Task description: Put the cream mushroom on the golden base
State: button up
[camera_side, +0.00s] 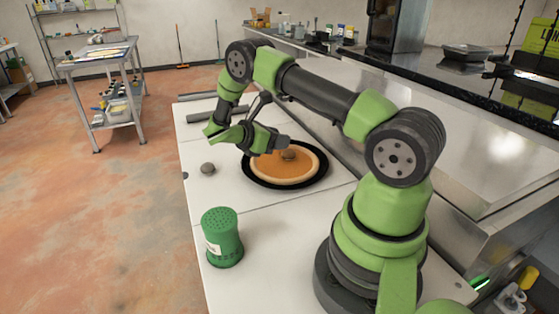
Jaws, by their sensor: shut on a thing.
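The golden base (298,179) is a round crust with an orange top, lying in a black pan (322,175) on the white worktop. My gripper (286,147) is over the far part of the base, shut on a small grey-brown mushroom (289,155). This looks like the cream mushroom, though its colour shows dull here. The mushroom appears over or against the orange top; I cannot tell whether it touches it. The fingers hide part of the mushroom and of the base.
A green shaker (222,237) with a perforated top stands on the worktop in front of the pan. Dark bars (200,116) lie at the worktop's far end. A steel ledge borders the right side. The worktop between shaker and pan is clear.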

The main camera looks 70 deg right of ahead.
aim_at(277, 169)
jog(key=shift+f, duration=3.1)
jog(key=shift+f, duration=0.1)
jog(key=o, duration=0.9)
